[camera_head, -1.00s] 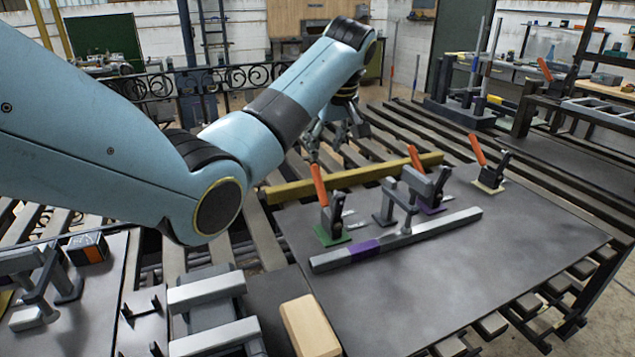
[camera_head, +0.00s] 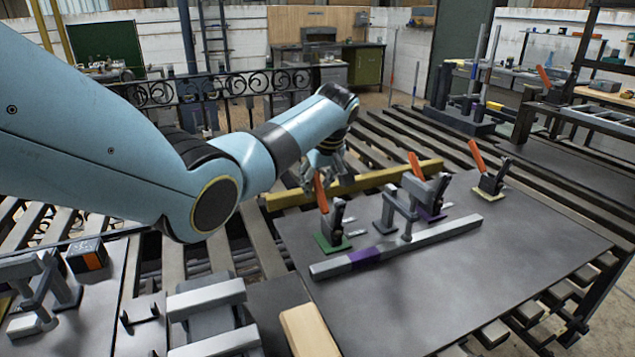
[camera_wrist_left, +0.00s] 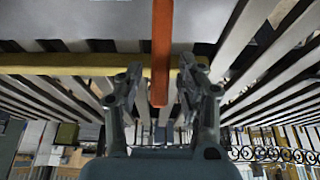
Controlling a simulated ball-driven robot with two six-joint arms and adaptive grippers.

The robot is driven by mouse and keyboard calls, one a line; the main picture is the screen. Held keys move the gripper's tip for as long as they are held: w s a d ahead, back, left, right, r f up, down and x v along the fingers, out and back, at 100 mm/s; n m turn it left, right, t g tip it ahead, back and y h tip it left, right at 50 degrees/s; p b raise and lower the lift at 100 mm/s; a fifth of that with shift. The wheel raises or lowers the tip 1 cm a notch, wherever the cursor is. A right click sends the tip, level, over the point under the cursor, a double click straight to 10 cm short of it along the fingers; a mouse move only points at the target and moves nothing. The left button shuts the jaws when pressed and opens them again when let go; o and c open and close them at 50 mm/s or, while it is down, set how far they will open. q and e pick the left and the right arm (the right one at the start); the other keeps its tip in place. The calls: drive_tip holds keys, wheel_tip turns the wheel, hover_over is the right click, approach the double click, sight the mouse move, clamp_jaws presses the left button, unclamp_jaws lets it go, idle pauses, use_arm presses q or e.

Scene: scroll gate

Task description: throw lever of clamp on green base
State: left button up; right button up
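The green base (camera_head: 333,244) carries a toggle clamp with an orange lever (camera_head: 321,194) standing up, tilted slightly left. My left gripper (camera_head: 324,178) is at the upper end of this lever, on its far side. In the left wrist view, the orange lever (camera_wrist_left: 162,50) reaches down between the two spread fingers of my left gripper (camera_wrist_left: 160,72). Gaps show on both sides of the lever, so the fingers are open and not closed on it. My right gripper is in neither current view.
A yellow bar (camera_head: 375,180) lies behind the clamps. Other orange-levered clamps stand on a purple base (camera_head: 428,213) and a pale yellow base (camera_head: 489,192). A grey bar with a purple band (camera_head: 365,256) lies in front. The plate's (camera_head: 440,300) near part is clear.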

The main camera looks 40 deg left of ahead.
use_arm(q)
clamp_jaws()
idle(0.3)
